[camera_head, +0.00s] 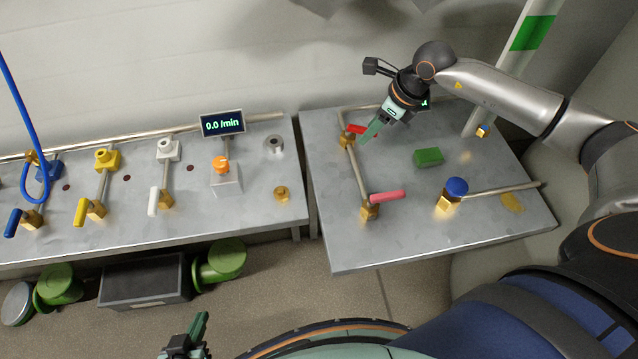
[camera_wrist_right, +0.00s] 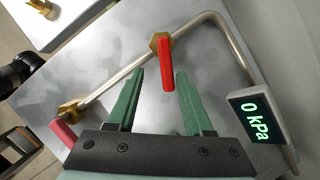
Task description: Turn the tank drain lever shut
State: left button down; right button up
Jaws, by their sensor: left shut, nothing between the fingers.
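A red lever (camera_head: 355,129) sits on a brass valve at the back left of the right-hand table; it also shows in the right wrist view (camera_wrist_right: 167,65), standing crosswise to its pipe. A pink lever (camera_head: 387,196) sits on a brass valve nearer the front of the same pipe, also crosswise; its end shows in the wrist view (camera_wrist_right: 63,130). No label shows which is the tank drain lever. My right gripper (camera_head: 367,136) is open, with its green fingers either side of the red lever's line; contact is unclear. My left gripper (camera_head: 200,325) is shut and empty, low in front of the tables.
A blue knob valve (camera_head: 457,187) and a green block (camera_head: 428,157) stand on the right table. A display (camera_wrist_right: 256,117) reads 0 kPa. The left table carries blue, yellow and white levers, an orange knob (camera_head: 221,164) and a 0.0 /min display (camera_head: 222,123). A gap separates the tables.

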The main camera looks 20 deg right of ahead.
jog(key=a+m+p, duration=0.1)
jog(key=m, duration=0.1)
jog(key=s+a+m+h+p, duration=0.1)
jog(key=m+p, duration=0.1)
jog(key=shift+r+t, duration=0.2)
jog(key=shift+t, duration=0.1)
jog(key=shift+r+m+h, duration=0.2)
jog(key=shift+m+h, duration=0.1)
jog(key=shift+m, duration=0.1)
jog(key=v, duration=1.2)
pick_arm(q)
jog(key=shift+w+d+f+b, duration=0.5)
jog(key=shift+f+b, duration=0.2)
jog(key=shift+b, duration=0.85)
jog(key=shift+w+d+f+b, duration=0.5)
jog(key=shift+f+b, duration=0.2)
jog(key=shift+b, duration=0.85)
pick_arm(e)
jog(key=s+a+f+g+y, duration=0.1)
jog(key=s+a+y, duration=0.1)
jog(key=a, duration=0.4)
jog(key=s+a+f+m+g+y, duration=0.1)
jog(key=s+a+g+y, duration=0.1)
jog(key=s+a, duration=0.3)
jog(key=s+a+f+g+y, duration=0.1)
jog(key=s+a+y, duration=0.1)
jog(key=a, duration=0.5)
jog(key=shift+s+a, duration=0.25)
jog(key=shift+s, duration=0.55)
jog(key=shift+w, duration=0.1)
